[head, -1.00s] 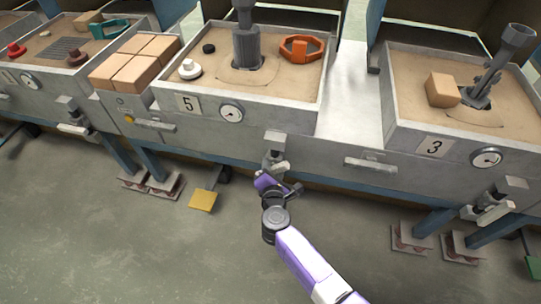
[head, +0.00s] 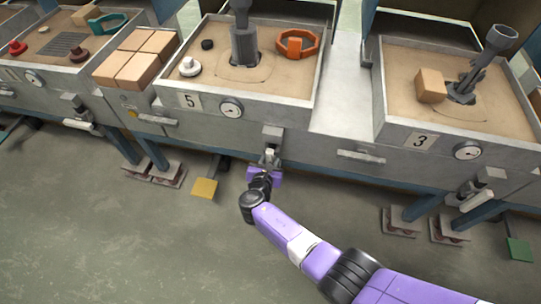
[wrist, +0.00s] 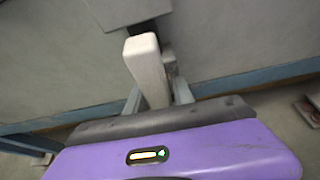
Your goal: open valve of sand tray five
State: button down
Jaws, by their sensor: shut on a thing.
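Sand tray five (head: 166,98) has a "5" plate (head: 189,101) and a round gauge (head: 231,107) on its front. Below the gauge is a grey valve body (head: 272,133) with a pale lever (head: 269,154). My gripper (head: 267,165) is at this lever, under the tray's front. In the wrist view the lever (wrist: 147,65) runs down between the two fingers of my gripper (wrist: 158,96), which is shut on it. The lever's near end is hidden behind the gripper body.
Tray three (head: 384,110) stands at the right with its own valve lever (head: 468,213). A yellow pedal (head: 205,188) is on the floor left of my gripper. A blue rail (wrist: 80,112) runs below the tray front. The floor in front is open.

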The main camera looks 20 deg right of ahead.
jog(key=shift+s+f, duration=0.1)
dwell(0.3)
jog(key=c, duration=1.2)
grip_release()
jog(key=shift+c, duration=0.2)
jog(key=p+v, duration=0.3)
jog(key=v, duration=0.4)
jog(key=shift+s+a+r, duration=0.2)
jog(key=shift+s+a, duration=0.05)
jog(key=shift+a, duration=0.05)
